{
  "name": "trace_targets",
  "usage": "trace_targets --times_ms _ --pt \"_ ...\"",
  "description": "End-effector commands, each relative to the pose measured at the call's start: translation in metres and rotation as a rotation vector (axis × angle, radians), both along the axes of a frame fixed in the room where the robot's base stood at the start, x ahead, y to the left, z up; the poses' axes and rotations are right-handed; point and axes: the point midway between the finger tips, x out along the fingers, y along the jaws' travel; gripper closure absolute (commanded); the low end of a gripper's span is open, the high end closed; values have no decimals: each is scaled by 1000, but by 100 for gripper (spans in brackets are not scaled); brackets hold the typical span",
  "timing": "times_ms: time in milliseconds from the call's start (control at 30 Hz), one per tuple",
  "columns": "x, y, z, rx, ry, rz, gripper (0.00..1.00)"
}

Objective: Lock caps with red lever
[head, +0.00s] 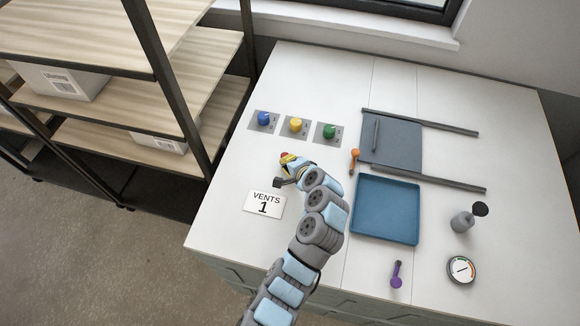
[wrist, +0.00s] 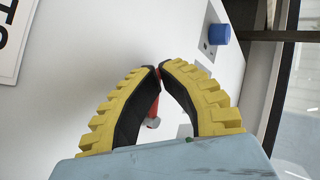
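Blue (head: 263,118), yellow (head: 295,124) and green (head: 329,130) caps stand on grey plates in a row on the worktop. My gripper (head: 285,160) is just in front of the row, below the yellow cap. The red lever (head: 284,155) shows at its fingertips, mostly hidden by the gripper. In the wrist view, the yellow-and-black fingers (wrist: 159,68) come together at their tips with red between them. More of the red lever (wrist: 154,106), with a grey end, shows through the gap between the fingers. The blue cap (wrist: 219,34) is at the upper right there.
A "VENTS 1" card (head: 264,203) lies left of my arm. To the right are an orange-topped lever (head: 354,158), a grey sliding panel (head: 395,145), a blue tray (head: 386,210), a purple handle (head: 396,275) and a gauge (head: 461,270). Shelving (head: 150,95) stands left.

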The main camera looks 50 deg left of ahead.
Motion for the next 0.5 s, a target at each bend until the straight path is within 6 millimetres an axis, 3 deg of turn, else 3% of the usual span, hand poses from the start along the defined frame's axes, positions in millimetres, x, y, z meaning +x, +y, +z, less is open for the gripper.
trace_targets --times_ms 500 --pt "7 -6 0 0 0 0 100"
